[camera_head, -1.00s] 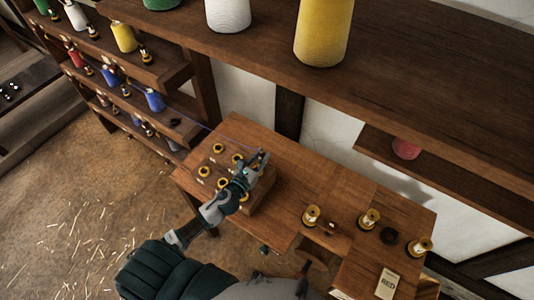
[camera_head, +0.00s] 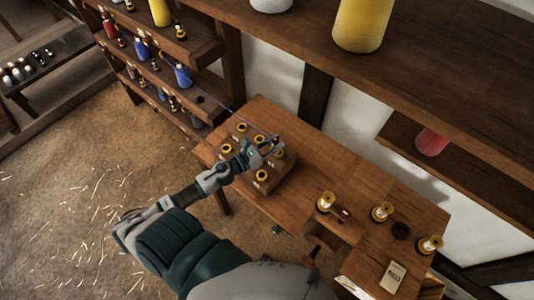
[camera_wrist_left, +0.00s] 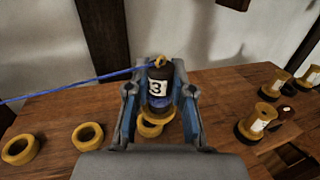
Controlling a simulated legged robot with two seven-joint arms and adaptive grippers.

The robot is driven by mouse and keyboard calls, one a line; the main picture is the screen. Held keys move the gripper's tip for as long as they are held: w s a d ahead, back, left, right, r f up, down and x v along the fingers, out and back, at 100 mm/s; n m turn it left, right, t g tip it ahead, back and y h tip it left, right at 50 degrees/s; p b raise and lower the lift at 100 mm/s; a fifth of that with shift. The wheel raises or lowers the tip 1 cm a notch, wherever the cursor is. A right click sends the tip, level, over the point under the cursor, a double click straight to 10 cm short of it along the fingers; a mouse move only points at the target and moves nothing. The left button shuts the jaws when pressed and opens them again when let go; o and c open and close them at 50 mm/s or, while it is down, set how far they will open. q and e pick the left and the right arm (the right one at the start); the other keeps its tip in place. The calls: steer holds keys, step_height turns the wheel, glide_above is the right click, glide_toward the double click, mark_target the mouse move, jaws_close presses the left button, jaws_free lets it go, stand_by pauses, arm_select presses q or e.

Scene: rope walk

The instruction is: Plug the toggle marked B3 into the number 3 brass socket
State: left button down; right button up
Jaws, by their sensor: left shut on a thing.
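My left gripper (camera_head: 268,146) is over the wooden socket block (camera_head: 264,187) on the bench. In the left wrist view the gripper (camera_wrist_left: 159,92) is shut on a dark toggle (camera_wrist_left: 158,74) with a white label reading 3, a brass eye on top and a blue band low down. A taut blue cord runs left from its eye. The toggle stands about upright. Brass rings show right under it, the nearer being a brass socket (camera_wrist_left: 150,129); I cannot tell whether the toggle's lower end is inside one. Socket numbers are not readable. My right gripper is not in view.
Other brass sockets (camera_wrist_left: 87,136) stand to the left. Brass spools (camera_head: 326,201) and a tag (camera_head: 393,277) are on the bench at right. A rack (camera_head: 175,80) of coloured bobbins stands at left; a shelf with a yellow cone (camera_head: 362,22) overhangs the back.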

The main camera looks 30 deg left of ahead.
arm_select(q)
steer(key=shift+m+g+h, duration=0.5)
steer(key=shift+m+h, duration=0.1)
steer(key=shift+h, duration=0.2)
steer(key=w+f+b, duration=0.1)
steer(key=f, duration=0.1)
steer(key=w+f+b, duration=0.1)
steer(key=w+b, duration=0.1)
steer(key=shift+a+f, duration=0.1)
steer(key=shift+f, duration=0.25)
steer(key=shift+f+b, duration=0.5)
steer(key=shift+b, duration=0.15)
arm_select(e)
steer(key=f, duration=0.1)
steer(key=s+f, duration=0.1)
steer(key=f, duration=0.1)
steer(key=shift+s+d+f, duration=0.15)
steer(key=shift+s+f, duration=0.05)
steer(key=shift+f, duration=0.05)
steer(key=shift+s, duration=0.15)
arm_select(q)
steer(key=shift+f+b, duration=0.45)
steer(key=shift+b, duration=0.1)
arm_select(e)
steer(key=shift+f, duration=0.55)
arm_select(q)
steer(key=c, duration=1.3)
jaws_free()
steer(key=shift+c, duration=0.2)
steer(key=shift+o, duration=0.3)
